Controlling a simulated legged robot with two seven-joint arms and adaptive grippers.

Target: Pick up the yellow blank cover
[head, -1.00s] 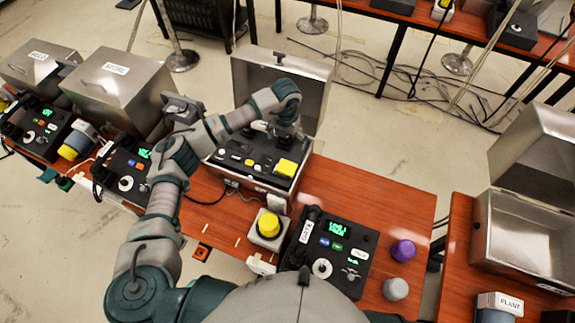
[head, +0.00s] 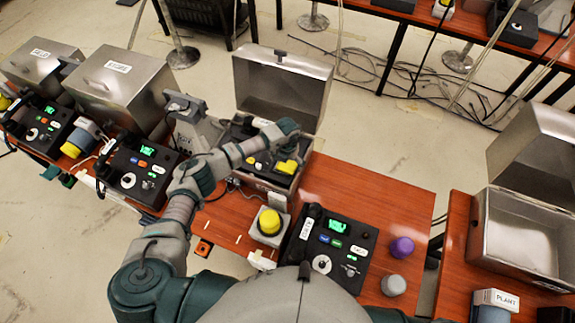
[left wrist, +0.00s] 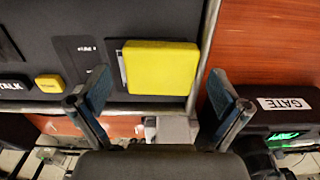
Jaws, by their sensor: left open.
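The yellow blank cover (left wrist: 162,67) is a flat yellow square on the dark panel inside an open metal case, near the panel's edge. In the head view the cover (head: 286,167) shows partly behind my left gripper (head: 294,150). In the left wrist view my left gripper (left wrist: 157,98) is open and empty, its two fingers on either side of the cover's lower edge and wider apart than the cover. Contact is not visible. My right gripper is not in view.
The case's raised metal lid (head: 285,88) stands behind the panel. A big yellow button (head: 269,222) and a dark control box (head: 332,255) stand in front. A purple knob (head: 402,247) is at the right.

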